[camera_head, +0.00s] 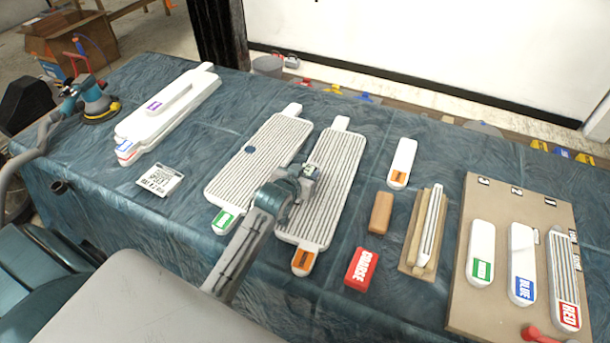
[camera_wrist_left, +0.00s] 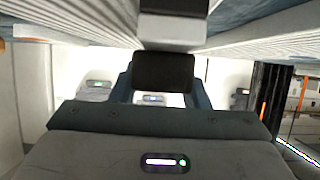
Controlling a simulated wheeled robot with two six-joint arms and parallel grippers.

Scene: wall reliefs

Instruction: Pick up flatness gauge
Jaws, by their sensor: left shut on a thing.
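My left gripper (camera_head: 300,182) is over the middle of the table, at the gap between two grey ribbed panels. It is shut on a small grey and dark block, which I take to be the flatness gauge (camera_head: 311,171). In the left wrist view the gauge (camera_wrist_left: 163,72) sits between the fingers, with a lighter grey part beyond it. The left ribbed panel (camera_head: 250,165) has a green label and the right ribbed panel (camera_head: 335,185) an orange one. The gripper hides part of both. I cannot tell whether the gauge touches a panel. My right gripper is not in view.
White panels (camera_head: 170,110) and a sander (camera_head: 98,103) are at the left. A red block (camera_head: 361,269), a brown block (camera_head: 381,212) and a wooden holder (camera_head: 411,258) stand right of the panels. A brown board (camera_head: 467,300) with labelled pieces is far right. Cloth (camera_head: 150,235) is bare front left.

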